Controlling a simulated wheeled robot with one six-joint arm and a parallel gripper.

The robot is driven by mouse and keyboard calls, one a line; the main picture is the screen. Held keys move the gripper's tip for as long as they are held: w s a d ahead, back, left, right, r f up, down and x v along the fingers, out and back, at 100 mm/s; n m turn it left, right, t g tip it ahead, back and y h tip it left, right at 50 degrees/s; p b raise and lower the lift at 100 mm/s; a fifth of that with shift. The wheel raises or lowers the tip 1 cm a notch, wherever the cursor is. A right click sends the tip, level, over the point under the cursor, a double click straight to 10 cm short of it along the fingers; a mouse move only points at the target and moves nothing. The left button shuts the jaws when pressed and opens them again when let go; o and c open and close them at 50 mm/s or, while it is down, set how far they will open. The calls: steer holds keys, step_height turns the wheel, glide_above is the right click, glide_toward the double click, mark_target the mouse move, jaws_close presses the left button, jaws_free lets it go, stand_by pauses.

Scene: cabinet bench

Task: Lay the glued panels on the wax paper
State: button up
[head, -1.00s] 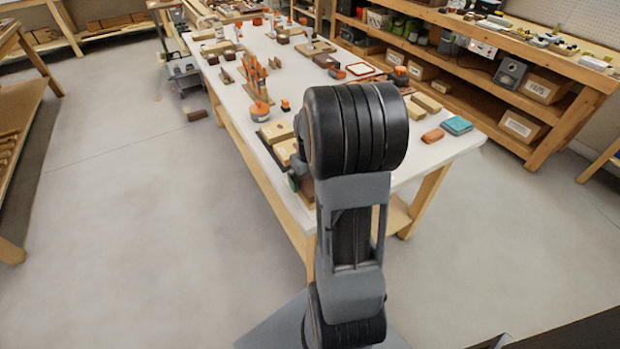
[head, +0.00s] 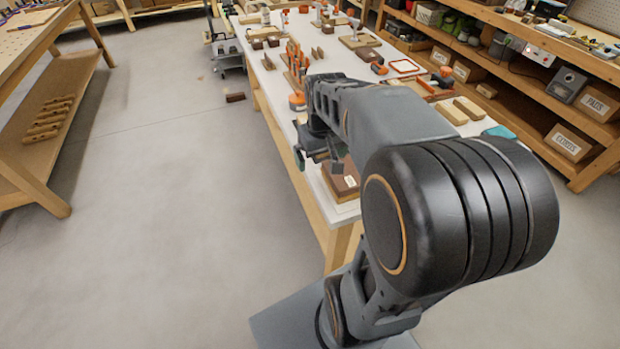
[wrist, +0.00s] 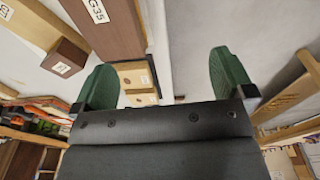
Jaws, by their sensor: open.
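My gripper (wrist: 165,78) is open, its two green finger pads spread wide at left and right in the wrist view. Nothing is held between them. A brown labelled panel (wrist: 108,28) marked "G35" lies at the top of that view, ahead of the left finger. Pale wooden pieces (wrist: 137,82) show behind it, between the fingers. In the head view a brown block with a white label (head: 346,181) sits at the table's near corner, just beside and below my gripper (head: 324,154). I cannot make out the wax paper in either view.
The white worktable (head: 345,62) holds orange-handled clamps (head: 296,62), small brown blocks and pale wooden bars (head: 468,107). Shelving with labelled boxes (head: 567,143) stands at right. A wooden bench (head: 52,75) stands at left.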

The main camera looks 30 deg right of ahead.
steer(key=s+a+f+n+t, duration=0.1)
steer(key=s+a, duration=0.5)
steer(key=a, duration=0.4)
steer(key=shift+s+f+t+y, duration=0.25)
steer(key=shift+f+t+y, duration=0.05)
steer(key=shift+f+t, duration=0.1)
steer(key=shift+d+r, duration=0.1)
step_height(320, 180, up, 9)
steer(key=p, duration=0.8)
steer(key=shift+t, duration=0.3)
steer(key=shift+s, duration=0.1)
